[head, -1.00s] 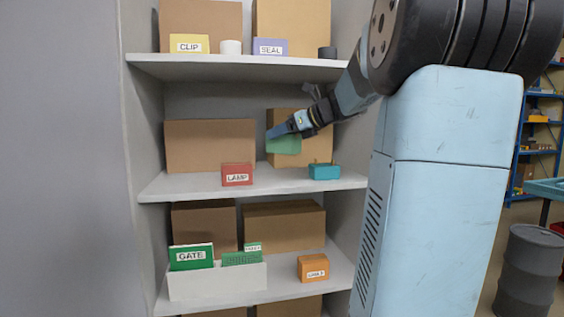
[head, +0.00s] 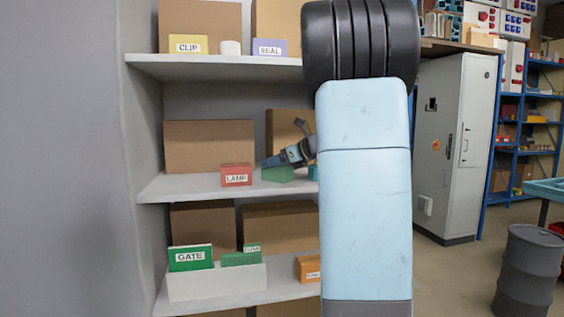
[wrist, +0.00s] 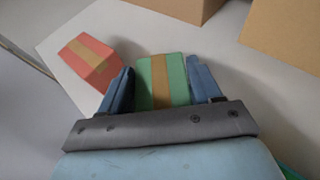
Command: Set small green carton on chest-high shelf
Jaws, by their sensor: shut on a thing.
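The small green carton (head: 277,174) is at the middle, chest-high shelf (head: 192,187), just right of the red LAMP box (head: 236,175). My gripper (head: 268,162) is shut on the green carton. In the wrist view the carton (wrist: 163,80), with a tan tape strip, sits between the two blue fingers of my gripper (wrist: 161,88). The carton looks low at the shelf surface; I cannot tell whether it touches. The red box (wrist: 90,60) lies to its left in the wrist view, with a gap between them.
Brown boxes (head: 208,146) stand at the back of the middle shelf. A teal box (head: 313,172) is mostly hidden behind my arm, right of the carton. The upper shelf (head: 215,68) lies above. The lower shelf holds a white bin (head: 217,281) and an orange box (head: 308,268).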

